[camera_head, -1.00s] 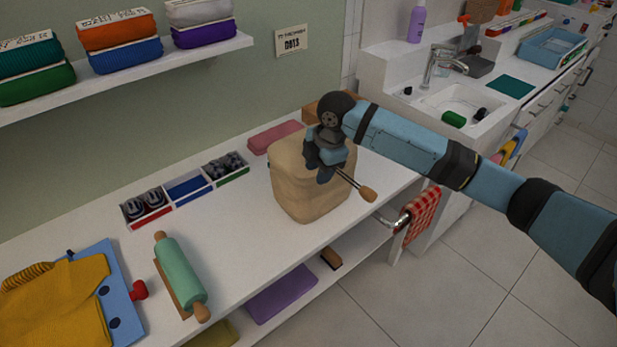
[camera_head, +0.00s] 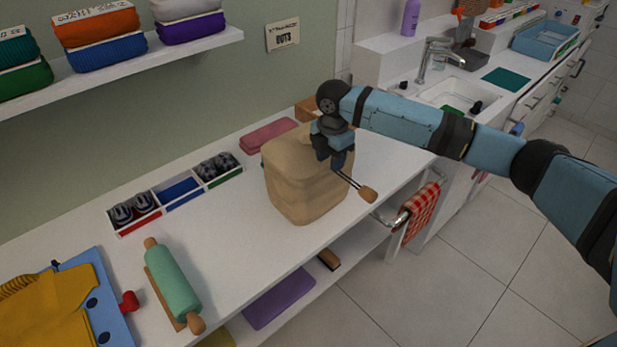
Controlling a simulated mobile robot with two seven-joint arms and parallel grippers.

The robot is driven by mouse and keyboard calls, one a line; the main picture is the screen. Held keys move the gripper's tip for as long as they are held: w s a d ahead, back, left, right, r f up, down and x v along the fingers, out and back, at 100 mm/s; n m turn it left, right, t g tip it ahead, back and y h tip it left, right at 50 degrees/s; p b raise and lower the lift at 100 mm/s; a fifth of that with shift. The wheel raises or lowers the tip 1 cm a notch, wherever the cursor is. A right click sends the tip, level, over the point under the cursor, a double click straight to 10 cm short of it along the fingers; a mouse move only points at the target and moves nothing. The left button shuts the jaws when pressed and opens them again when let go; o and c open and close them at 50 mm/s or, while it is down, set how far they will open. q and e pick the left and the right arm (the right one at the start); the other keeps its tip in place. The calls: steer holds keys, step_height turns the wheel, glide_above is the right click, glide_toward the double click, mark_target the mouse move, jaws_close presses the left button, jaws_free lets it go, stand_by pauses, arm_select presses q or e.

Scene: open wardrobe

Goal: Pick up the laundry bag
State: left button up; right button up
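A beige, boxy cloth bag (camera_head: 298,182), which I take to be the laundry bag, stands upright on the white counter near its right end. My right gripper (camera_head: 336,163) points down in front of the bag's upper right side and hides part of it. Whether its fingers touch the bag is unclear, and so is their opening. A thin metal rod with a wooden end (camera_head: 367,193) shows just below the fingers; I cannot tell whether it is held. My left gripper is not in view.
On the counter (camera_head: 240,248) are a green rolling pin (camera_head: 172,281), a divided tray (camera_head: 178,188), a pink folded cloth (camera_head: 268,135) and a yellow garment on a blue board. A checked towel (camera_head: 421,213) hangs on a rail. A sink (camera_head: 460,95) lies behind my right arm.

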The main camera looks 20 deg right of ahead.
steer(key=f, duration=0.5)
steer(key=shift+w, duration=0.25)
jaws_close()
steer(key=shift+r, duration=0.1)
stand_by(1.0)
